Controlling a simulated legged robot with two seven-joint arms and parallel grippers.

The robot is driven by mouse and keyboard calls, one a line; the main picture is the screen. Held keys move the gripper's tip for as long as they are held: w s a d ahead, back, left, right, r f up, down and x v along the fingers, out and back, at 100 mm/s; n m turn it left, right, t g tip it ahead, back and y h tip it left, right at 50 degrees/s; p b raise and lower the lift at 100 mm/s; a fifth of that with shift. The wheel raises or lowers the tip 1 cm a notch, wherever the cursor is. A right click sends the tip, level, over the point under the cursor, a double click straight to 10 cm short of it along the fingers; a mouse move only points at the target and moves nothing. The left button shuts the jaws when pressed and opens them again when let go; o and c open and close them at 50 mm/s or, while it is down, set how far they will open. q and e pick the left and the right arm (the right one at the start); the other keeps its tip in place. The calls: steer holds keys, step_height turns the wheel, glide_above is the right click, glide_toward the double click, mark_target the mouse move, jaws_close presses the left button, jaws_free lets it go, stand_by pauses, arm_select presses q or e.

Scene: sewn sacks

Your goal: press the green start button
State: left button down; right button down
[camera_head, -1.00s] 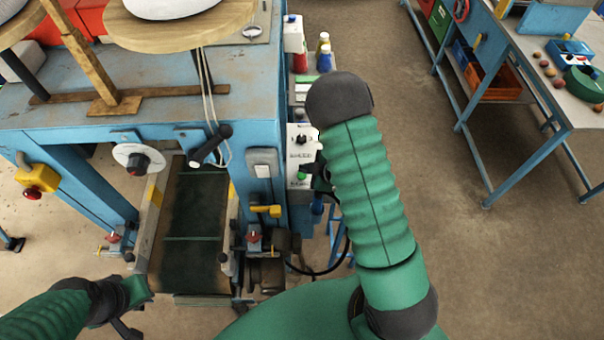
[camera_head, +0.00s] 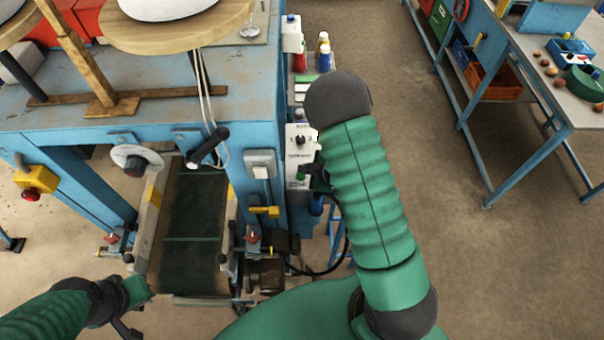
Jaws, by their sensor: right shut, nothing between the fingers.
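The green start button (camera_head: 302,172) is a small green spot low on the white control panel (camera_head: 297,150), on the right side of the blue machine. My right gripper (camera_head: 309,181) is shut and empty, with its dark fingers at the button's right edge. The gripper and forearm partly cover the button, and I cannot tell whether they touch it or whether it is pushed in. My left gripper (camera_head: 126,325) is low at the left, away from the panel. Its fingers are too small and dark to read.
The blue machine (camera_head: 150,120) carries a round wooden board (camera_head: 180,32) and has a dark conveyor belt (camera_head: 195,230) below. A yellow box with a red button (camera_head: 36,182) is at the left. Bottles (camera_head: 323,58) stand behind the panel. Open floor lies right, before a blue table (camera_head: 570,110).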

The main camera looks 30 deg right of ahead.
steer(key=shift+a+r, duration=0.1)
steer(key=shift+a, duration=0.3)
steer(key=shift+a+f+b, duration=0.2)
steer(key=shift+f+b, duration=0.05)
steer(key=shift+b, duration=0.05)
steer(key=shift+f, duration=0.1)
steer(key=shift+d+f, duration=0.15)
steer(key=shift+d, duration=0.3)
arm_select(q)
steer(key=shift+a+f, duration=0.1)
steer(key=shift+f, duration=0.4)
steer(key=shift+a, duration=0.1)
arm_select(e)
steer(key=shift+a, duration=0.15)
